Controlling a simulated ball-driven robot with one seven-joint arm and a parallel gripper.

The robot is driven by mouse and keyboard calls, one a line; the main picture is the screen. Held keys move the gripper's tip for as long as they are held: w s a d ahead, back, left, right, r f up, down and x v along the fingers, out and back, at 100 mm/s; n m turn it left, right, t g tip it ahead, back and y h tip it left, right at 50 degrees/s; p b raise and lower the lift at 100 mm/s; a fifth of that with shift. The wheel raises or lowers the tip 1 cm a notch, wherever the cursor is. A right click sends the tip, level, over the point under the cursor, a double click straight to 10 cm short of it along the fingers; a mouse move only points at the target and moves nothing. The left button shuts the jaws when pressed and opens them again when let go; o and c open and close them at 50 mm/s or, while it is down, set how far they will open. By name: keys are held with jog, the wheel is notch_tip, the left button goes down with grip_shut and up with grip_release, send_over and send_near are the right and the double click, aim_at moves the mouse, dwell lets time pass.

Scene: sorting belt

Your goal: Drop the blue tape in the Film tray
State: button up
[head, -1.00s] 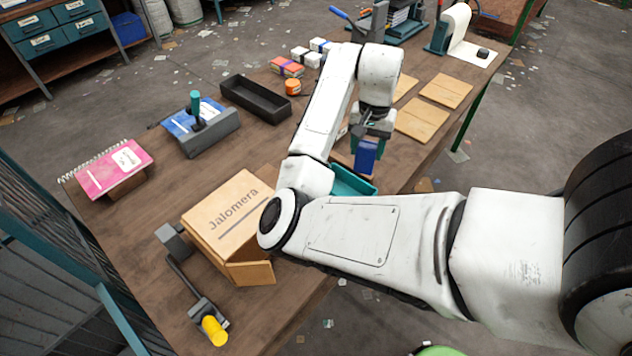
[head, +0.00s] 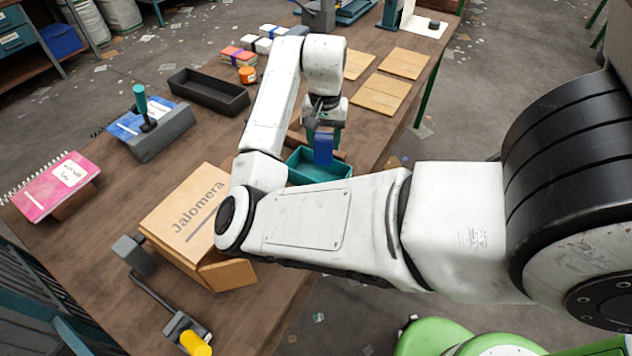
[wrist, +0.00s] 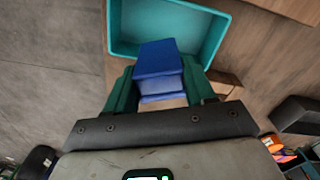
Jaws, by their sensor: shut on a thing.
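My gripper (head: 323,122) is shut on the blue tape (head: 323,148), a blocky blue piece pointing down from the fingers. In the wrist view the blue tape (wrist: 160,62) sits between the two green fingers (wrist: 160,88). A teal open tray (head: 304,173) stands on the table below it, and no label on it can be read. In the wrist view the tray (wrist: 113,30) looks empty where its floor shows. The tape overlaps the tray's near side there. It appears held above the tray, but the exact height is hard to tell.
A cardboard box marked Jalomera (head: 185,207) stands left of my arm. A black tray (head: 205,92), an orange roll (head: 247,75) and small stacked packs (head: 238,55) lie further back. Flat brown pads (head: 380,95) lie right of my gripper. The table's right edge is close to the teal tray.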

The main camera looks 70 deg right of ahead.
jog(key=o, duration=1.2)
jog(key=shift+o, duration=0.2)
notch_tip(320, 180, up, 11)
jog(key=p, duration=0.1)
jog(key=shift+f, duration=0.15)
